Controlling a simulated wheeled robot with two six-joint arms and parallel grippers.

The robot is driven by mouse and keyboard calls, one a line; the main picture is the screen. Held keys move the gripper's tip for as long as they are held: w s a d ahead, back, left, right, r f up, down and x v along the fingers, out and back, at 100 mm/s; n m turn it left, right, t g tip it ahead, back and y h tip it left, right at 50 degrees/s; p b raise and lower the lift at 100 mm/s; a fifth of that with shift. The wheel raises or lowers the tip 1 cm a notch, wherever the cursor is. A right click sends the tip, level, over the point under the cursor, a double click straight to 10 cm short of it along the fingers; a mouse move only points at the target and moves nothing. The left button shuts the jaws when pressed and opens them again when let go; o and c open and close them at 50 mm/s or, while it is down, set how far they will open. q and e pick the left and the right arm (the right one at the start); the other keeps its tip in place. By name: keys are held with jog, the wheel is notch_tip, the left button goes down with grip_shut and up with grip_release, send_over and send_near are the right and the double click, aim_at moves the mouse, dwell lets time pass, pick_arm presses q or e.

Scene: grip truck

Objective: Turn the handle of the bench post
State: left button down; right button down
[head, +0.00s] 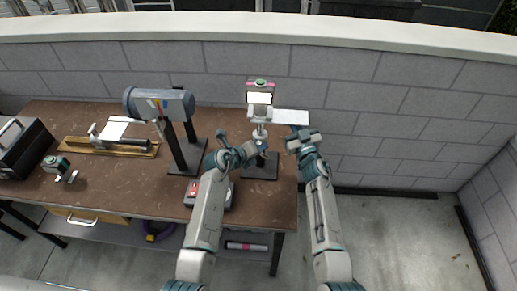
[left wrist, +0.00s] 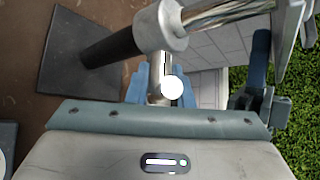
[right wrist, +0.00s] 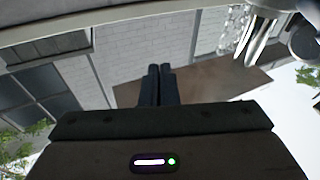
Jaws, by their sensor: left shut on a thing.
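The bench post (head: 261,131) stands at the right end of the brown workbench, on a dark square base (head: 258,170). In the left wrist view its dark tube and pale collar (left wrist: 172,25) slant across the top. Its handle (left wrist: 172,88), with a white round end, lies between the blue fingers of my left gripper (left wrist: 160,80), which is shut on it. In the head view my left gripper (head: 260,149) is beside the post and partly covers it. My right gripper (head: 303,139) is right of the post, past the bench edge. Its fingers (right wrist: 160,84) look closed together and empty.
A device with a lit screen (head: 260,98) tops the post, with a white panel (head: 291,117) beside it. A grey cylinder (head: 160,104) on a stand and a red-and-grey box (head: 195,191) are to the left. A block wall (head: 340,68) runs behind; floor at right is clear.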

pick_arm(q)
jog(key=shift+s+f, duration=0.2)
jog(key=shift+f, duration=0.15)
dwell(0.3)
jog(key=c, duration=1.5)
grip_release()
jog(key=shift+c, duration=0.2)
jog(key=shift+o, duration=1.2)
jog(key=shift+w+r, duration=0.1)
jog(key=shift+r, duration=0.05)
jog(key=v, duration=1.2)
jog(key=shift+d+r, duration=0.15)
jog(key=shift+r, duration=0.05)
jog(key=shift+w, duration=0.1)
